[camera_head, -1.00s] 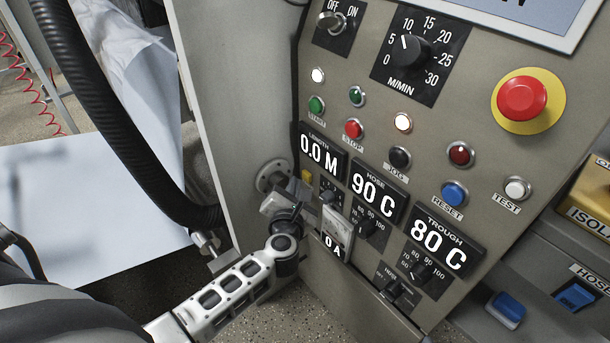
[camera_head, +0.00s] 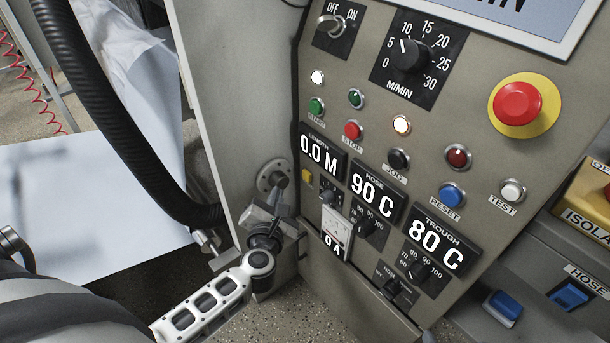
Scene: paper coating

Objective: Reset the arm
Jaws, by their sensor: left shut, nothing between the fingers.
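My left arm comes in from the lower left, with its white slotted link in front of the machine. Its left gripper (camera_head: 279,190) is small, dark and seen at a steep angle, shut and empty. It is in front of the grey side panel, left of the control panel (camera_head: 420,120), and apart from the buttons as far as I can see. The wrist hides part of the metal fittings low on the side panel. My right gripper is out of view.
The control panel carries knobs, several buttons, displays and a red emergency stop (camera_head: 518,104). A thick black hose (camera_head: 110,120) hangs at the left before white paper (camera_head: 70,215). An isolator box (camera_head: 588,205) and blue switches (camera_head: 570,296) are at the right.

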